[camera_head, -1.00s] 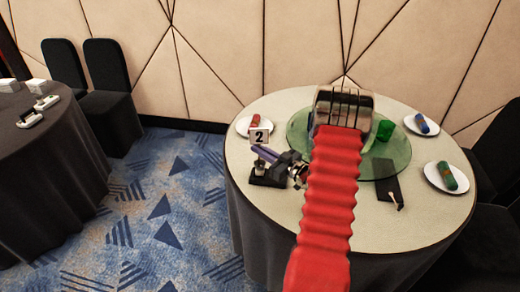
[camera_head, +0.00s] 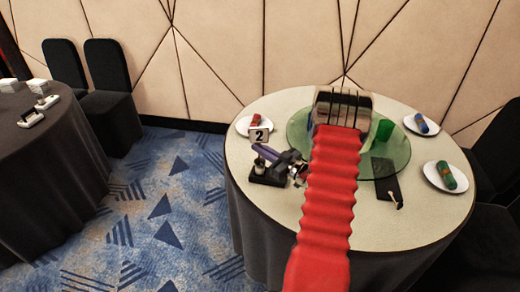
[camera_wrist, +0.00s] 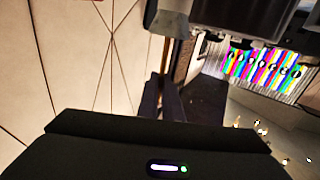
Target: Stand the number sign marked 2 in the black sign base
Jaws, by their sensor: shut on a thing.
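The number sign (camera_head: 259,135), a small pale plate marked 2, stands out above the left side of the round table in the head view. The black sign base (camera_head: 268,176) sits on the tablecloth below it, near the table's left edge. My gripper (camera_head: 263,151) reaches in from the right between them and is shut on the sign, just below its plate. My gripper covers the sign's lower part and part of the base, so I cannot tell whether the sign's foot is in the base. The wrist view shows my fingers (camera_wrist: 165,98) close together.
A green glass turntable (camera_head: 390,160) fills the table's middle, with a green cup (camera_head: 384,130) on it. Plates with rolled napkins stand around, one (camera_head: 245,127) close behind the sign. A black folder (camera_head: 386,190) lies at the right. Chairs flank the table.

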